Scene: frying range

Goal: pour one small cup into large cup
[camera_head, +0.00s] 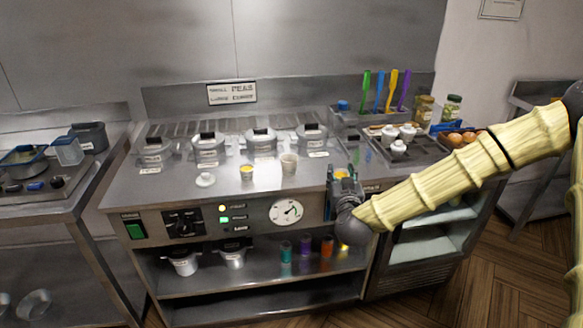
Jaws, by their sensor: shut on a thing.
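My gripper (342,182) is at the front edge of the steel counter, right of the middle. It is shut on a small cup (341,173) with yellow contents at its top; the fingers hide most of this cup. A second small cup (247,174) with yellow contents stands upright on the counter further left. A larger pale cup (289,164) stands upright between them, left of my gripper and apart from it. I cannot see what is inside the larger cup.
A small white piece (205,180) lies on the counter at left. Several lidded metal pots (208,150) line the back. White lidded pots (398,148) and a rack with coloured handles (380,118) stand at right. The counter between gripper and larger cup looks clear.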

